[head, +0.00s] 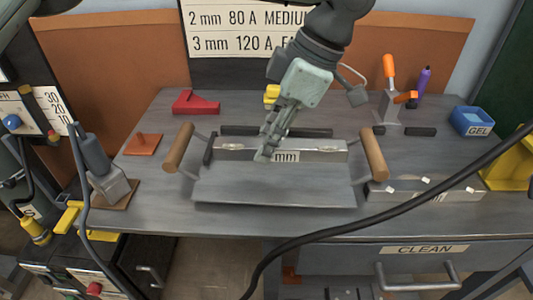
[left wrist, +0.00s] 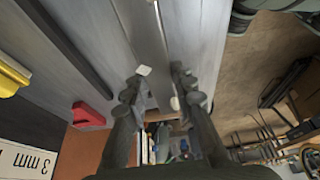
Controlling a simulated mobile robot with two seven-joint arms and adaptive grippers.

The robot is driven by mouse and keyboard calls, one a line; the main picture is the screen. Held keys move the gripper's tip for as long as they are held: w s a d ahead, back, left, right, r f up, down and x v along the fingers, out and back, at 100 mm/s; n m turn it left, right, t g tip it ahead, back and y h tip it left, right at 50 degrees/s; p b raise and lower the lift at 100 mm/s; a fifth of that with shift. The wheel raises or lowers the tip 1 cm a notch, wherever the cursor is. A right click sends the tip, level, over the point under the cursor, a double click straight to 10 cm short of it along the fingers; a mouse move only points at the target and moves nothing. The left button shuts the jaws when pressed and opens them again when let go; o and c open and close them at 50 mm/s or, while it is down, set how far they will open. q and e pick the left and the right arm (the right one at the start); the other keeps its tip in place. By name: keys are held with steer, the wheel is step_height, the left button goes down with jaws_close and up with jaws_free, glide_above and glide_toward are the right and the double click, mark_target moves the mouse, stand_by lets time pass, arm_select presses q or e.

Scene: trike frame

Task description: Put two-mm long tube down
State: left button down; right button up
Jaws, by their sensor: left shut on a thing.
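The two-mm long tube (head: 325,150) is a grey metal bar with a white label, of which "mm" shows. It lies left to right along the back of a grey plate with wooden handles (head: 275,188). My left gripper (head: 265,152) reaches down from above and is shut on the tube, left of its label, hiding part of it. In the left wrist view the fingers (left wrist: 158,88) straddle a long grey bar (left wrist: 145,40). I cannot tell whether the tube touches the surface below. My right gripper is not in view.
Another metal tube with white spots (head: 425,188) lies right on the table (head: 240,222). A dark cable (head: 390,213) crosses the front right. Bare tabletop shows front left.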

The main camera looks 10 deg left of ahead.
arm_select(q)
steer(key=shift+w+a+f, duration=0.15)
steer(key=shift+w+f, duration=0.1)
steer(key=shift+f, duration=0.1)
step_height(320, 180, down, 3)
steer(key=shift+f, duration=0.3)
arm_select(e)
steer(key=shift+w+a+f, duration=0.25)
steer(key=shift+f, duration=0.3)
